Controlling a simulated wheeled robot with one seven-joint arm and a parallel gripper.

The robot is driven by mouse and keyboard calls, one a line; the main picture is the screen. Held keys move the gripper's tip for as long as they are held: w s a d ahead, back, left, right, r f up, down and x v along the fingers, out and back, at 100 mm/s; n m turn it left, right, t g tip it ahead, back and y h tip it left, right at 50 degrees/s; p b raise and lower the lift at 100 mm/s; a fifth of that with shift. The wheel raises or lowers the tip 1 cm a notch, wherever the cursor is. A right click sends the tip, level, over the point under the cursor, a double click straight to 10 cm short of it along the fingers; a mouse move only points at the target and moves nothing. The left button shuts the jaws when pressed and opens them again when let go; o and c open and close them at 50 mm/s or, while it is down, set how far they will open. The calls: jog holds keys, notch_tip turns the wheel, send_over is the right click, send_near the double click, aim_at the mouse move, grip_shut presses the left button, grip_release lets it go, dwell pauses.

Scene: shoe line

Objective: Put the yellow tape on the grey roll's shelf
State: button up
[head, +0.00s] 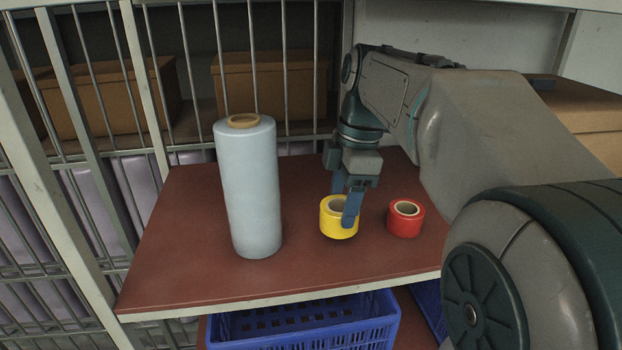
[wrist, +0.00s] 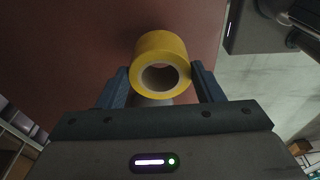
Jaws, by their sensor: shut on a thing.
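The yellow tape (head: 328,226) is a short ring at the middle of the red-brown shelf board (head: 200,285). My gripper (head: 346,212) points down over it and is shut on it, one blue finger on its near side. In the wrist view the yellow tape (wrist: 160,45) sits between the two fingers of my gripper (wrist: 160,78). I cannot tell whether the tape touches the board or hangs just above it. The tall grey roll (head: 250,190) stands upright on the same board, to the left of the tape and apart from it.
A red tape (head: 406,222) sits on the board just right of the yellow one. Metal bars (head: 215,60) stand behind, with cardboard boxes (head: 255,88) beyond. A blue crate (head: 300,325) is below the board. Bare board lies between roll and tape.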

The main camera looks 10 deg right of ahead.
aim_at(342, 210)
jog(key=shift+w+d, duration=0.2)
jog(key=shift+w, duration=0.6)
jog(key=shift+f+p, duration=0.45)
jog(key=shift+f, duration=1.3)
jog(key=shift+f, duration=0.2)
jog(key=o, duration=1)
jog(key=shift+r, duration=0.1)
jog(key=shift+d+r, duration=0.2)
jog(key=shift+r, duration=1.1)
jog(key=shift+d+r, duration=0.15)
jog(key=shift+r, duration=1.1)
jog(key=shift+d+r, duration=0.2)
jog(key=shift+r, duration=1.1)
